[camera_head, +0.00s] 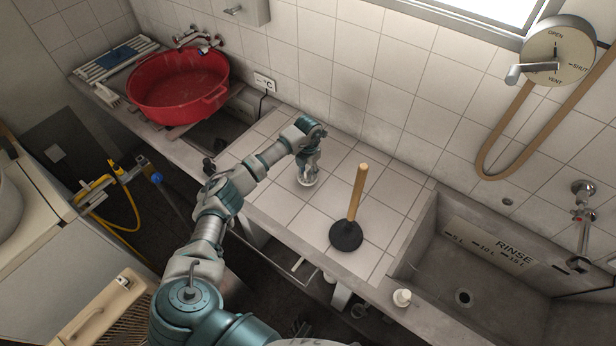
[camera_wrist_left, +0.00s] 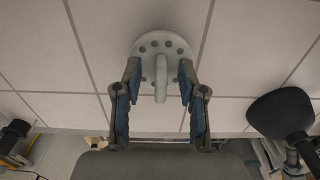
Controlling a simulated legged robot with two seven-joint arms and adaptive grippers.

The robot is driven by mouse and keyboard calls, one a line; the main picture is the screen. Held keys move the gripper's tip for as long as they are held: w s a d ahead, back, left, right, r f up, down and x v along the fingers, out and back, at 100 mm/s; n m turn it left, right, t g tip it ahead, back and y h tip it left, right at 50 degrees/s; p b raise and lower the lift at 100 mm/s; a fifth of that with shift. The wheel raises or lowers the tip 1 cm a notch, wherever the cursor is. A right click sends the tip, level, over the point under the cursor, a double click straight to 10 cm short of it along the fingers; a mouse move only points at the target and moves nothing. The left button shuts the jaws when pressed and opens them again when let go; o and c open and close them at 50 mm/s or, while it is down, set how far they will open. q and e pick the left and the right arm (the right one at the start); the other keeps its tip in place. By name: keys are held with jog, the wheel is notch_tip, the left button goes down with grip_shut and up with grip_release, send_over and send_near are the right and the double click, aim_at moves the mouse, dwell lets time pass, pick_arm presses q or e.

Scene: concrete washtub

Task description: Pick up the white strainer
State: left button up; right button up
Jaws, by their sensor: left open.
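The white strainer (camera_wrist_left: 161,45) is a round disc with holes and a raised handle. It lies on the tiled counter in the left wrist view. My left gripper (camera_wrist_left: 158,88) is open, with one blue-padded finger on each side of the strainer's handle. I cannot tell whether the fingers touch it. In the head view my left gripper (camera_head: 308,165) points down at the tiles, and the strainer (camera_head: 307,180) shows only in part under it. My right gripper is not in view.
A plunger (camera_head: 347,233) with a wooden handle stands right of my left gripper. A red basin (camera_head: 178,88) sits at the back left. A concrete sink (camera_head: 420,237) is at the right. Tiles around the strainer are clear.

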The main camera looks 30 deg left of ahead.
pick_arm(q)
jog(key=shift+r, duration=0.1)
grip_shut()
